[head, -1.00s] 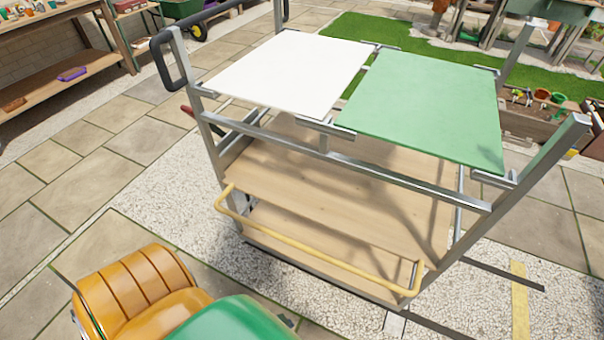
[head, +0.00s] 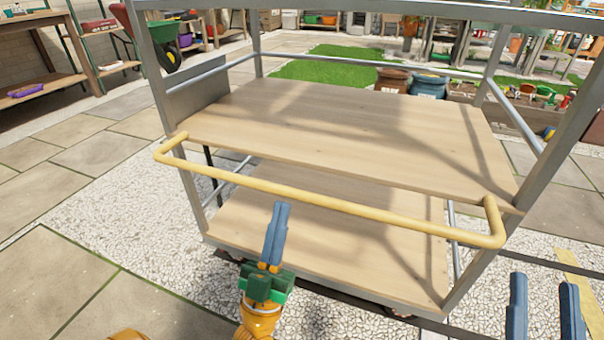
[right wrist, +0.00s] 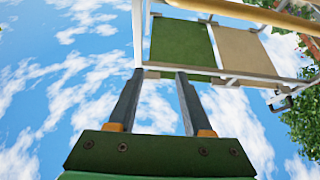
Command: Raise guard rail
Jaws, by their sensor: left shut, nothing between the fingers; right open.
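The yellow guard rail (head: 350,206) runs along the near side of a metal-framed cart, its bent ends meeting the cart near the upper wooden shelf (head: 340,125). It lies roughly level with that shelf's front edge and stands out toward me. My left gripper (head: 282,205) is shut and empty; its tips show just below the rail's left half, and I cannot tell the gap in depth. My right gripper (head: 544,280) is open and empty at the lower right, below the rail's right end. The right wrist view shows its spread fingers (right wrist: 160,75) and a yellow bar (right wrist: 270,13) at the top.
A lower wooden shelf (head: 330,230) sits under the upper one. Grey posts (head: 560,165) stand at the cart's corners, and a grey crossbar (head: 340,14) spans the top. Open paving (head: 50,280) lies to the left. A green panel (right wrist: 182,43) shows overhead in the right wrist view.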

